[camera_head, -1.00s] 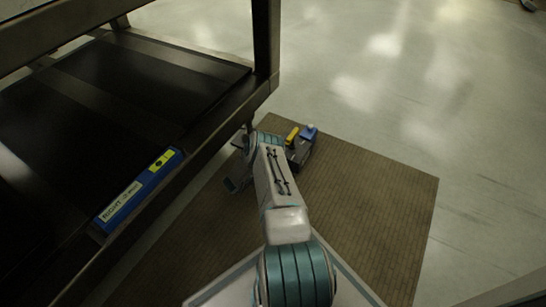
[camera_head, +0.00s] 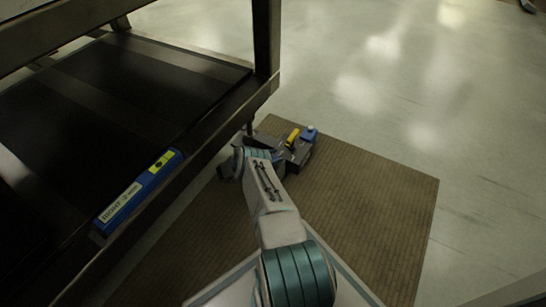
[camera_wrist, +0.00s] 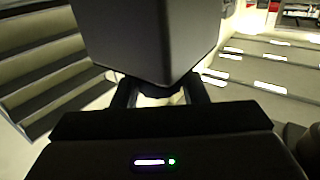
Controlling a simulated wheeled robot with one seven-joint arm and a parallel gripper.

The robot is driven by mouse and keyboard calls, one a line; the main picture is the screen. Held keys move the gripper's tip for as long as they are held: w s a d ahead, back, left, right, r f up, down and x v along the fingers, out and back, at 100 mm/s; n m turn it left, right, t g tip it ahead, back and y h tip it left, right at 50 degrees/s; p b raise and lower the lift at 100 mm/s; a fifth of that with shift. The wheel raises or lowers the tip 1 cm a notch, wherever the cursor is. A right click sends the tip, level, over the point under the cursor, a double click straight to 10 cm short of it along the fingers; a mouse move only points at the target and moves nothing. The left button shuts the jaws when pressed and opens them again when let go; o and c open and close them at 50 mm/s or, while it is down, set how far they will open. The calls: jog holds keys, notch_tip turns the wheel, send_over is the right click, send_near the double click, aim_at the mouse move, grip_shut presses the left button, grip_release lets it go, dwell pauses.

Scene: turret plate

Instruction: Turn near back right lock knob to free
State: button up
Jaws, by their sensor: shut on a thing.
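In the wrist view, my gripper (camera_wrist: 160,88) has its two black fingers closed around a small dark rounded piece (camera_wrist: 157,92), which looks like a lock knob. It sits right under a large dark grey block (camera_wrist: 145,35). The fingers and the block hide most of it, so I cannot tell which way it is turned. In the head view, my forearm reaches down beside the dark frame's lower rail (camera_head: 190,160). The fingers and the knob cannot be made out there.
A dark device with a yellow part (camera_head: 293,137) and a blue part (camera_head: 310,133) stands on the brown mat (camera_head: 380,200) beyond my arm. The right side of the mat and floor are clear.

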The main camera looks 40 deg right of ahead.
jog(key=o, duration=1)
jog(key=shift+c, duration=0.2)
jog(key=p+v, duration=0.1)
jog(key=v, duration=0.6)
jog(key=shift+a, duration=0.25)
jog(key=shift+w+r, duration=0.1)
